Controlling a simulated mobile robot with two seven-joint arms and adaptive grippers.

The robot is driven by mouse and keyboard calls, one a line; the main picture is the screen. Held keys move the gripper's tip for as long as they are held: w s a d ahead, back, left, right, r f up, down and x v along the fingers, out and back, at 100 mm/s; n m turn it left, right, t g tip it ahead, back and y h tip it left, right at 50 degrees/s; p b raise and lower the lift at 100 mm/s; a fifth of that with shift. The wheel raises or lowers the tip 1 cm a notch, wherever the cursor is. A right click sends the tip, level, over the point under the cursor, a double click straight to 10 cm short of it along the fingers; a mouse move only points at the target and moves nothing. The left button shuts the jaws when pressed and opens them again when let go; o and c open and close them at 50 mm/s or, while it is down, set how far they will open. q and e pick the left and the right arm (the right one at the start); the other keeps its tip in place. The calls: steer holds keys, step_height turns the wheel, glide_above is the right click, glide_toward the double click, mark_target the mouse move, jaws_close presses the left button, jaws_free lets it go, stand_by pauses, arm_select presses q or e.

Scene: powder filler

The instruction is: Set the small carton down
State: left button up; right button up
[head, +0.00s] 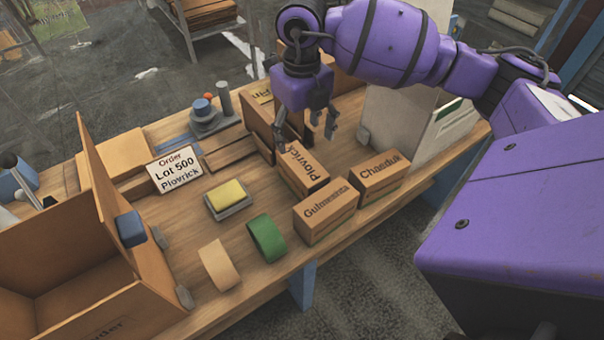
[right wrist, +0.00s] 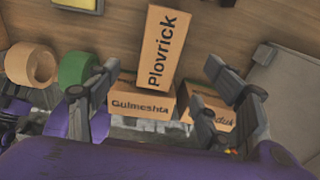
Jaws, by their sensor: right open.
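The small carton marked Plovrick (head: 302,170) lies on the wooden table, its label facing up. It also shows in the right wrist view (right wrist: 160,48), beyond the Gulmeshta carton. My right gripper (head: 306,140) is open and empty, above the Plovrick carton at its far end in the head view. In the right wrist view the spread fingers (right wrist: 160,78) stand to either side, with nothing held between them. My left gripper is not in view.
The Gulmeshta (head: 325,213) and Chanduk (head: 380,178) cartons stand close to the Plovrick carton. A taller brown box (head: 258,118) is behind it. Tape rolls (head: 267,238), a yellow-topped block (head: 228,197), an order sign (head: 175,170) and a large open box (head: 60,250) are further left.

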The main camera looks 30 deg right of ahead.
mark_target(302, 162)
step_height(302, 162, down, 8)
steer(key=shift+r+p, duration=0.1)
steer(key=shift+p, duration=0.25)
steer(key=shift+w+r, duration=0.1)
jaws_close()
stand_by(0.4)
